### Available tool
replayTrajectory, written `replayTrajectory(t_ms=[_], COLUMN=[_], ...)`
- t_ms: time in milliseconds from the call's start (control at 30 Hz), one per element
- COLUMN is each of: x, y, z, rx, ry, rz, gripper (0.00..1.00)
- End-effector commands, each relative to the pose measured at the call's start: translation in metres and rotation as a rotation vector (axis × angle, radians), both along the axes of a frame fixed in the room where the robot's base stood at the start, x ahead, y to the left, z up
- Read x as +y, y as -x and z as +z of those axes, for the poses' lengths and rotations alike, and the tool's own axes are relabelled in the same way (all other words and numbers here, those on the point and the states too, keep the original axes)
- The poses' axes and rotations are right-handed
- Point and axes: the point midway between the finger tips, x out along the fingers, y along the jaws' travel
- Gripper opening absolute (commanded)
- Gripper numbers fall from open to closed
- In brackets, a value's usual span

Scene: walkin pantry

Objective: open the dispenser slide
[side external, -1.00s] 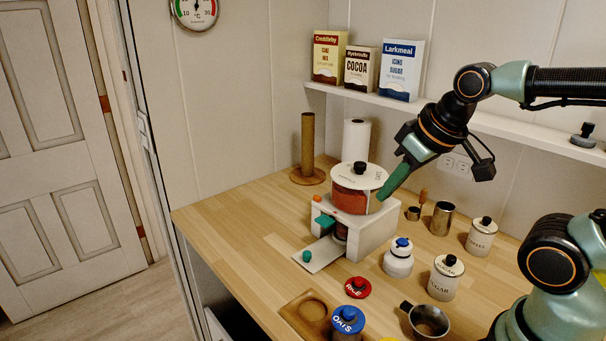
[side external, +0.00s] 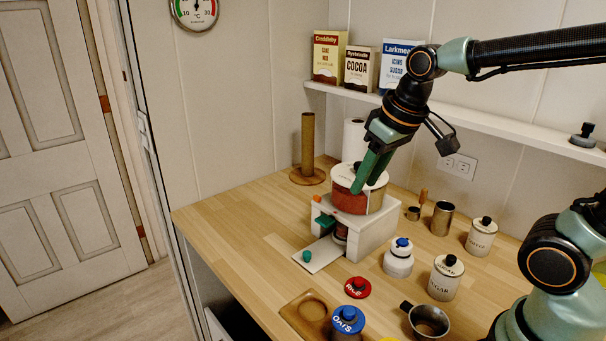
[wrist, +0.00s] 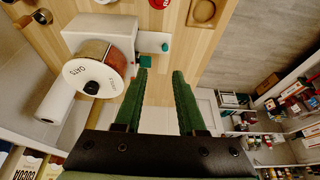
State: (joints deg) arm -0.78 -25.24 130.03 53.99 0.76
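The dispenser (side external: 378,232) is a white block stand on the wooden counter, with a round drum of reddish contents and a white lid. In the wrist view its lid (wrist: 80,72) reads OATS and has a black knob. A flat white slide plate (side external: 319,257) with a teal knob (side external: 307,256) sticks out low at the front. A teal block (side external: 325,221) shows above it on the stand. My gripper (side external: 363,187) has green fingers and is in front of the drum in the side view, hiding part of the lid. In the wrist view the fingers (wrist: 162,72) are apart with nothing between them.
A red lid (side external: 357,287), a blue-lidded jar (side external: 347,320), a white bottle (side external: 398,258) and a sugar canister (side external: 445,278) stand nearby. A paper roll (side external: 354,138) and a brown post (side external: 308,145) stand behind. The counter's left part is clear.

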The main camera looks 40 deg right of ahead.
Motion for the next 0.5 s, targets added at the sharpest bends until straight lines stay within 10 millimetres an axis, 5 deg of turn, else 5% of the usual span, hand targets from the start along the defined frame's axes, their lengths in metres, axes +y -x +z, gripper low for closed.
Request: replayTrajectory(t_ms=[267,500], x=[0.007,0.014], y=[-0.057,-0.102], z=[-0.023,-0.063], rx=[0.148,0.268], ry=[-0.002,0.0], rz=[0.0,0.001], gripper=[0.39,0.39])
